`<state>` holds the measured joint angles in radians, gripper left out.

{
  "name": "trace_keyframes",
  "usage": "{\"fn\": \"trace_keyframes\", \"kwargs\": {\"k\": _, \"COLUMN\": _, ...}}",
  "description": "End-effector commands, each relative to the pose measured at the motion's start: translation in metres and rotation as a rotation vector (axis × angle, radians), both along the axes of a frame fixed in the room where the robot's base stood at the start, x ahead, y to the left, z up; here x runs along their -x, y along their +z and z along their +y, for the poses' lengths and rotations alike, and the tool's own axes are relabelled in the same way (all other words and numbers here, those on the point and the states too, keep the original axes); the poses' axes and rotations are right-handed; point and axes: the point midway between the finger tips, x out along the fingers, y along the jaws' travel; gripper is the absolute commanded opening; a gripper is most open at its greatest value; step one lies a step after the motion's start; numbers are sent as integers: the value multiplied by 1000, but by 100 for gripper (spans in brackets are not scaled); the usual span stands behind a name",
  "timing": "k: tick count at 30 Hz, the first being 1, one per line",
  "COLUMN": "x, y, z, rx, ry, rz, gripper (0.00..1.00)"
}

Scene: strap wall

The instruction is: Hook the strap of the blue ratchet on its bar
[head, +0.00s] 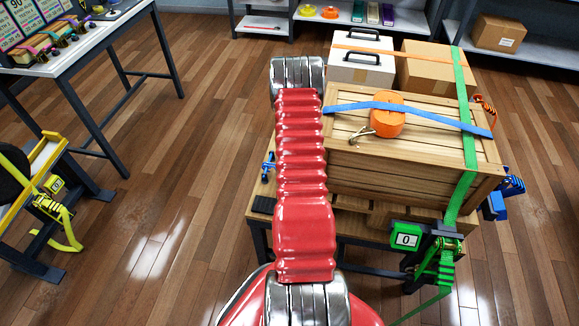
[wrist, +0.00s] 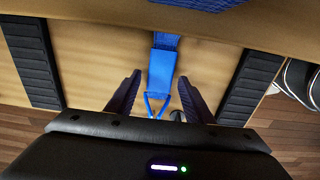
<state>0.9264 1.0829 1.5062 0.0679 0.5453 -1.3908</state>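The blue strap (head: 450,121) runs across the top of the wooden crate (head: 410,170) in the head view, and my red arm hides its left part. The blue ratchet (head: 512,184) is at the crate's right side. A small blue fitting (head: 268,167) shows at the table's left edge; I cannot tell whether it is the bar. In the wrist view the strap's end (wrist: 163,65) hangs against a wooden face, with a blue wire hook (wrist: 155,104) below it. My gripper (wrist: 159,79) is open, its dark fingers apart on both sides of the strap end. The head view does not show my gripper.
An orange strap roll (head: 389,124) with a metal hook lies on the crate. A green strap (head: 467,155) and green ratchet (head: 445,242) are at the right. A white case (head: 345,72) and a carton (head: 425,75) stand behind.

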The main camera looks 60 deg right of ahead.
Motion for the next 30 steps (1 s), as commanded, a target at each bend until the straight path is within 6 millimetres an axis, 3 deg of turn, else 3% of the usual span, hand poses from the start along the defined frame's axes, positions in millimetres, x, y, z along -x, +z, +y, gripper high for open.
{"fn": "trace_keyframes", "kwargs": {"k": 14, "x": -1, "y": 4, "z": 0, "rx": 0, "ry": 1, "rz": 0, "gripper": 53}}
{"fn": "trace_keyframes", "kwargs": {"k": 30, "x": -5, "y": 63, "z": 2, "rx": 1, "ry": 8, "rz": -1, "gripper": 53}}
